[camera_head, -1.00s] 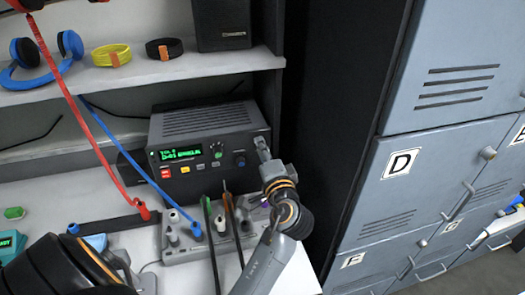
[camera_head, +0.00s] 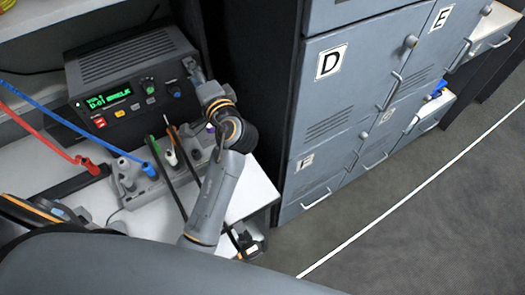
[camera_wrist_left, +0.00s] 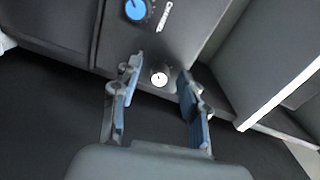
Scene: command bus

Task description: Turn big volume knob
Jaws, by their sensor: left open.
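The dark grey radio (camera_head: 128,88) stands on the white desk with a lit green display. A blue-capped knob (camera_head: 174,89) is on the right part of its front; it also shows at the top of the left wrist view (camera_wrist_left: 136,9), outside the fingers. A smaller knob with a white end (camera_wrist_left: 159,76) lies between the fingers in the left wrist view. My left gripper (camera_head: 191,69) is at the radio's right front edge, open, with its fingers either side of the smaller knob. I cannot tell whether they touch it. My right gripper is not in view.
A grey panel (camera_head: 150,188) with several plugs and cables stands in front of the radio. A red cable (camera_head: 40,132) and a blue cable (camera_head: 75,118) run across at left. Grey lockers (camera_head: 345,85) stand at right, with open floor (camera_head: 440,215) before them.

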